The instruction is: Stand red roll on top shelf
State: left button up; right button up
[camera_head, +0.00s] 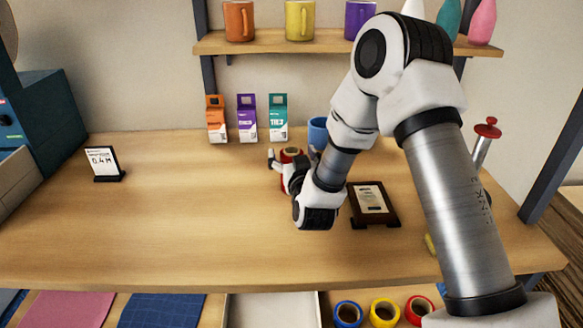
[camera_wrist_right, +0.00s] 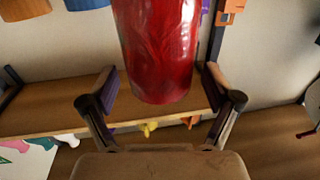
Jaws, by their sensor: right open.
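A red roll (camera_head: 291,153) with a tan core stands upright on the wooden table, largely hidden behind my right gripper (camera_head: 292,160). In the right wrist view the red roll (camera_wrist_right: 160,50) is a shiny red cylinder between and beyond the two spread fingers (camera_wrist_right: 160,105). Gaps show on both sides, so the gripper is open around or just before it; exact depth is unclear. The upper shelf (camera_head: 270,44) is a wooden board on dark posts at the back. My left gripper is not in view.
The upper shelf holds orange, yellow and purple mugs (camera_head: 300,20), plus bottles (camera_head: 482,22) at right. Several small cartons (camera_head: 247,119) and a blue mug (camera_head: 318,131) stand behind the roll. A framed plaque (camera_head: 372,202) is to its right.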

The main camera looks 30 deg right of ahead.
jog(key=shift+w+d, duration=0.15)
jog(key=shift+w, duration=0.15)
jog(key=shift+s, duration=0.1)
jog(key=shift+c, duration=0.3)
grip_shut()
jog(key=shift+r, duration=0.1)
